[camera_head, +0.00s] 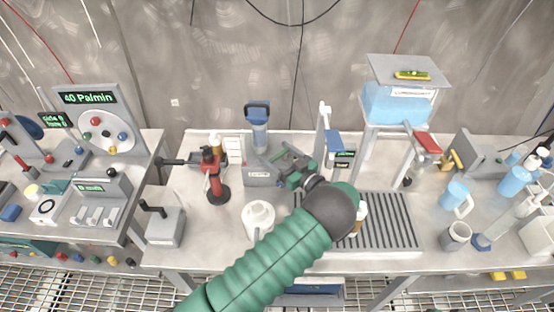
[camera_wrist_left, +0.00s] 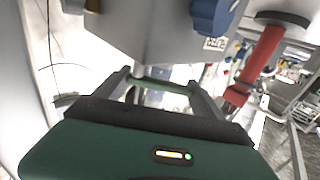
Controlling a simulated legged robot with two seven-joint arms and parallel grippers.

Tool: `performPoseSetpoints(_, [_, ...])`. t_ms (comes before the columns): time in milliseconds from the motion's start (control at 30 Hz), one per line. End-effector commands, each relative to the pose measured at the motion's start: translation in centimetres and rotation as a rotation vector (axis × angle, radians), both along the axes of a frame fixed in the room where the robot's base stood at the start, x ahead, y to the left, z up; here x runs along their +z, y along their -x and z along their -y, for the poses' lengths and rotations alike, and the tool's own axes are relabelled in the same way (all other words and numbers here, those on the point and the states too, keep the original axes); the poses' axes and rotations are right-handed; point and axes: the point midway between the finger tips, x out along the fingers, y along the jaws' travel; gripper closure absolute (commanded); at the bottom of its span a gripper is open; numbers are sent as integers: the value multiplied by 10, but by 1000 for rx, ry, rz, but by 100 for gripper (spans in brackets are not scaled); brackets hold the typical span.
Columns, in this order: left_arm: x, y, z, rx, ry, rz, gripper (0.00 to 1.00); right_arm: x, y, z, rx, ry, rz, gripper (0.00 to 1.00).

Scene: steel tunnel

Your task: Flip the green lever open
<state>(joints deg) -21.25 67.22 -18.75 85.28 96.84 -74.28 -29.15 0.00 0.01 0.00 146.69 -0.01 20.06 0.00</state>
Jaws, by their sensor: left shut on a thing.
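My left arm reaches in from the bottom of the head view, and its gripper (camera_head: 283,160) is at the grey box (camera_head: 260,176) with a white label. In the left wrist view, the gripper (camera_wrist_left: 160,92) has its two fingers on either side of a thin green bar (camera_wrist_left: 160,83), which looks like the green lever. The fingers are shut on it, just below the pale box (camera_wrist_left: 150,30). In the head view the lever is hidden or too small to make out by the gripper. My right gripper is not in view.
A red stand (camera_head: 214,180) with a dark arm is left of the box. A blue-handled cylinder (camera_head: 258,125) rises behind it. A slotted drain grate (camera_head: 393,225) and a raised blue tank (camera_head: 393,103) are to the right.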

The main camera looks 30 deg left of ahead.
Motion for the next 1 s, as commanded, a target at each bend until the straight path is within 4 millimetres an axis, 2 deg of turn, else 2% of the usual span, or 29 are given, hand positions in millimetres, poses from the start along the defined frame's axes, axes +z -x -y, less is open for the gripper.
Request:
performPoseSetpoints(167, [-3,0,3,-8,9,-7,94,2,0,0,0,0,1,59])
performPoseSetpoints(200, [-3,0,3,-8,9,-7,18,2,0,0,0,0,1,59])
performPoseSetpoints(333, [-2,0,3,-8,7,-5,1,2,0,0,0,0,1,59])
performPoseSetpoints(633, [4,0,2,-6,4,-3,0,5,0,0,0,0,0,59])
performPoseSetpoints(733, [21,-1,3,-6,6,-3,0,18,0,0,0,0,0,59])
performPoseSetpoints(800, [41,-2,4,-7,6,-3,0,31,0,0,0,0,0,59])
performPoseSetpoints(833, [44,2,7,-8,5,-7,0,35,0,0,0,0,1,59])
performPoseSetpoints(1000, [47,48,34,-10,3,-11,0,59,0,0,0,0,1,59])
